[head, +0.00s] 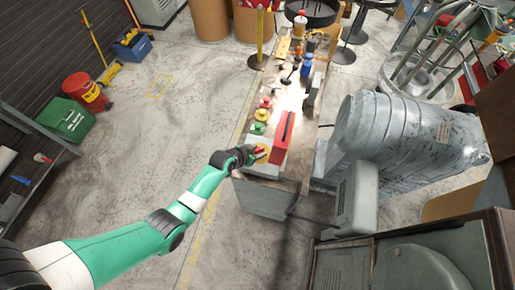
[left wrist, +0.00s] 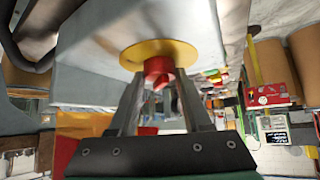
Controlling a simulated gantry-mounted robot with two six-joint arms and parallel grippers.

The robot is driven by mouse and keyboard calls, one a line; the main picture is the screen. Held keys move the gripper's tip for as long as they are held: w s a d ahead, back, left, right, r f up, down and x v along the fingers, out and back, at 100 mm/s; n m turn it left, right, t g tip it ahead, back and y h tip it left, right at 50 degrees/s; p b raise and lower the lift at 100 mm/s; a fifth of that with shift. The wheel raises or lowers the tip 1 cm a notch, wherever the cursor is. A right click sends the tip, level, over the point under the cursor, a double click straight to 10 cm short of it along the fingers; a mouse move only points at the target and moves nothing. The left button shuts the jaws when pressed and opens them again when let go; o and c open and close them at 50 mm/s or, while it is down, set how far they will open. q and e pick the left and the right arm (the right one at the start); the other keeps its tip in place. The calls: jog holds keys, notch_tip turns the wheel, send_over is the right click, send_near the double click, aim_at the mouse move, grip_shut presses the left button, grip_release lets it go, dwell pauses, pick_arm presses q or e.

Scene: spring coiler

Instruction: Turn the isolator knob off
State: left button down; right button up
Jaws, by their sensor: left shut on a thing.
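The isolator knob (left wrist: 158,68) is red and sits on a round yellow plate (left wrist: 190,50) on a pale grey box face in the left wrist view. In the head view the yellow and red of the isolator (head: 262,152) show at the near end of the bench, beside my left gripper (head: 250,155). My left gripper (left wrist: 158,88) is shut on the knob, with one finger on each side of it. The knob's pointing direction is hard to tell, as the fingers partly cover it. My right gripper is in neither view.
A red box (head: 282,140) stands just right of the isolator. Green and red buttons (head: 259,121) and a blue bottle (head: 307,66) stand farther along the bench. A large grey machine (head: 400,135) fills the right. The floor (head: 170,140) to the left is mostly clear.

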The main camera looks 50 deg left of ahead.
pick_arm(q)
jog(key=shift+n+y, duration=0.4)
jog(key=shift+n, duration=0.1)
jog(key=shift+c, duration=1.8)
grip_release()
jog(key=p+v, duration=0.5)
jog(key=v, duration=0.6)
jog(key=shift+s+r, duration=0.2)
jog(key=shift+r, duration=0.05)
jog(key=shift+d, duration=0.1)
